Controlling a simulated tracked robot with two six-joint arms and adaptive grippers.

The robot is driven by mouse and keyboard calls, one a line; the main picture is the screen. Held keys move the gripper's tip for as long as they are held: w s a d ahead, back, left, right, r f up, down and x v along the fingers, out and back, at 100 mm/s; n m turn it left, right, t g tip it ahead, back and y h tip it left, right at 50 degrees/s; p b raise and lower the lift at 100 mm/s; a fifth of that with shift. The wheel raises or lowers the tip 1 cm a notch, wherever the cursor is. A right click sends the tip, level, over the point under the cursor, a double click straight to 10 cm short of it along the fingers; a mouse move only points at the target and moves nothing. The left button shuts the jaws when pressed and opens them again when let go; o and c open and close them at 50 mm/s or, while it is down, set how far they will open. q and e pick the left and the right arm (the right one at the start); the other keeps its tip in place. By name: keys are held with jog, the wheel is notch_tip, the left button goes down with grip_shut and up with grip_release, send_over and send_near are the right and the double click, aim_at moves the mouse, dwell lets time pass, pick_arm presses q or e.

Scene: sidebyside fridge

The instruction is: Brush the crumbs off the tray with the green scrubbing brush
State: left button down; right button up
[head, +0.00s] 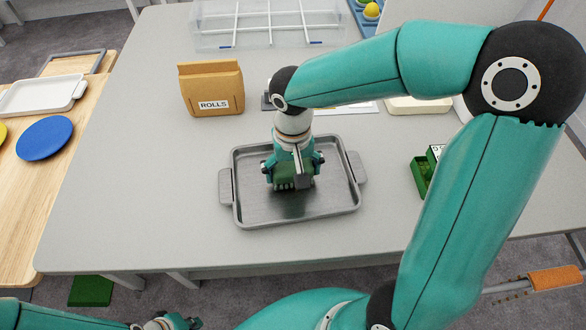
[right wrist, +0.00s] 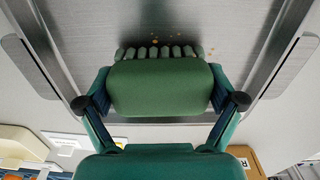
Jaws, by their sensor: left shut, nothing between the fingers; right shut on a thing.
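The grey metal tray (head: 250,208) lies on the grey table, with a handle at its left and right sides. My right gripper (head: 293,172) is over the middle of the tray, shut on the green scrubbing brush (head: 283,181). In the right wrist view the brush (right wrist: 160,88) sits between the two fingers, its bristles pointing at the tray surface (right wrist: 240,25). I cannot tell whether they touch it. A few small yellowish crumbs (right wrist: 154,41) lie on the tray just beyond the bristles. My left gripper (head: 180,322) is shut and empty at the bottom left, below the table's front edge.
A brown bag marked ROLLS (head: 211,90) stands behind the tray. A clear divided box (head: 265,25) is at the back. A green box (head: 422,172) stands right of the tray. A wooden table at left holds a blue disc (head: 44,138) and a white tray (head: 40,96).

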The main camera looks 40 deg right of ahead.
aim_at(310, 190)
jog(key=shift+f+b, duration=0.7)
dwell(0.5)
jog(key=shift+s, duration=0.1)
jog(key=shift+s+d+r, duration=0.1)
jog(key=shift+s+d, duration=0.15)
jog(key=shift+s, duration=0.2)
jog(key=shift+s+d+r, duration=0.1)
jog(key=shift+s+d, duration=0.1)
jog(key=shift+s, duration=0.25)
jog(key=shift+f, duration=0.1)
jog(key=shift+s+d+f, duration=0.1)
jog(key=shift+s+d, duration=0.15)
jog(key=shift+s, duration=0.25)
jog(key=shift+s+d+f, duration=0.1)
jog(key=shift+s+d, duration=0.15)
jog(key=shift+s, duration=0.2)
jog(key=shift+w+d+r, duration=0.1)
jog(key=shift+w+d, duration=0.2)
jog(key=shift+w, duration=0.3)
jog(key=shift+w+d+r, duration=0.1)
jog(key=shift+w+d, duration=0.2)
jog(key=shift+w, duration=0.25)
